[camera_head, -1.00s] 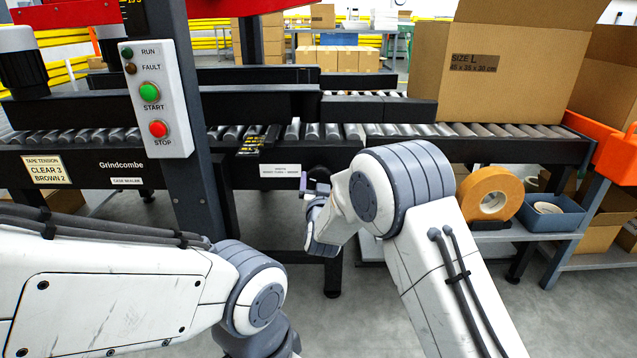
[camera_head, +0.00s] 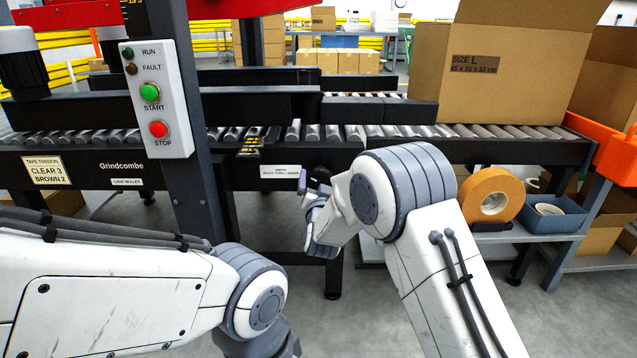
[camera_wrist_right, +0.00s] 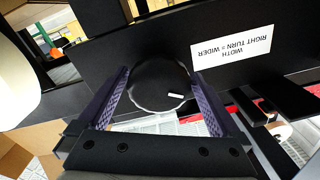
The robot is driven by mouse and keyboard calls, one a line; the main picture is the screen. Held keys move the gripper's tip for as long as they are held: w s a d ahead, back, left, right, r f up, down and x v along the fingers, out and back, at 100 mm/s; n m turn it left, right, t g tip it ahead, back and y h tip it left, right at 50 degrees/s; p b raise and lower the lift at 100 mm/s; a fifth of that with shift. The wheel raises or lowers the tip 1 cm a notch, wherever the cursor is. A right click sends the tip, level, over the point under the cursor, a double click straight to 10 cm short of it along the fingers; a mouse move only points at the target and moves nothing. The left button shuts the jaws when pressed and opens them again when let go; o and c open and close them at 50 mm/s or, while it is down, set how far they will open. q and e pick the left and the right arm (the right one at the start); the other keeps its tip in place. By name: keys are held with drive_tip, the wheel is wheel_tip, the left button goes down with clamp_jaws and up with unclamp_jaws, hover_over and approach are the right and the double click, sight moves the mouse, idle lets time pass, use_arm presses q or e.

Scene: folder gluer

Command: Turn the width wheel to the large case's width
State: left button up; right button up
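The width wheel (camera_wrist_right: 160,88) is a round black knob with a short white mark, seen in the right wrist view in front of a black panel. My right gripper (camera_wrist_right: 160,72) has its two purple-lined fingers on opposite sides of the wheel, their tips close against its rim. That label, upside down in the wrist view (camera_wrist_right: 231,48), reads "WIDTH RIGHT TURN = WIDER". My left gripper is out of view.
A large open carton (camera_head: 510,62) marked "SIZE L" stands on the roller conveyor (camera_head: 470,131). A control post with a button panel (camera_head: 155,100) rises left of my right gripper. A tape roll (camera_head: 493,196) and a blue bin (camera_head: 550,220) sit on a low shelf at right.

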drive_tip(key=shift+s, duration=0.1)
drive_tip(key=shift+s+p, duration=0.3)
drive_tip(key=s+p, duration=0.3)
drive_tip(key=s, duration=0.6)
drive_tip(key=shift+s+f+p, duration=0.15)
drive_tip(key=shift+s+p, duration=0.15)
drive_tip(key=shift+s, duration=0.05)
drive_tip(key=shift+d, duration=0.15)
